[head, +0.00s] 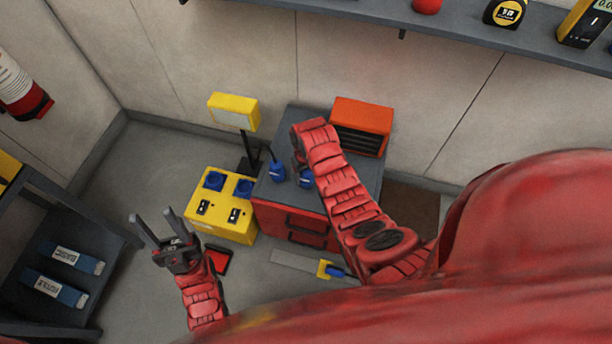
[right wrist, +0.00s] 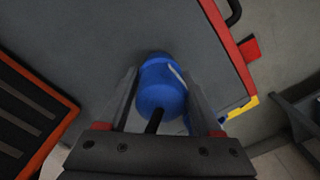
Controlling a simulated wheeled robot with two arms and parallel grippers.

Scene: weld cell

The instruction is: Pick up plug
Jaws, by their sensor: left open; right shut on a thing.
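Two blue plugs show on the grey top of the red cabinet (head: 277,194) in the head view. One blue plug (head: 305,178) is under my right gripper (head: 301,168), partly hidden by the hand. The other blue plug (head: 278,172) stands just left of it with a dark stub upward. In the right wrist view my right gripper (right wrist: 160,78) is shut on a blue plug (right wrist: 160,88) with a black stub toward the palm. A bit of other blue shows behind the right finger. My left gripper (head: 154,214) is open and empty, above the floor at left.
A yellow box (head: 229,229) with blue sockets stands left of the cabinet, with a yellow lamp (head: 234,112) behind. An orange-red case (head: 361,125) is on the cabinet's back right. A dark shelf (head: 68,272) with labelled boxes is at left. A blue-handled tool (head: 333,271) lies low in front.

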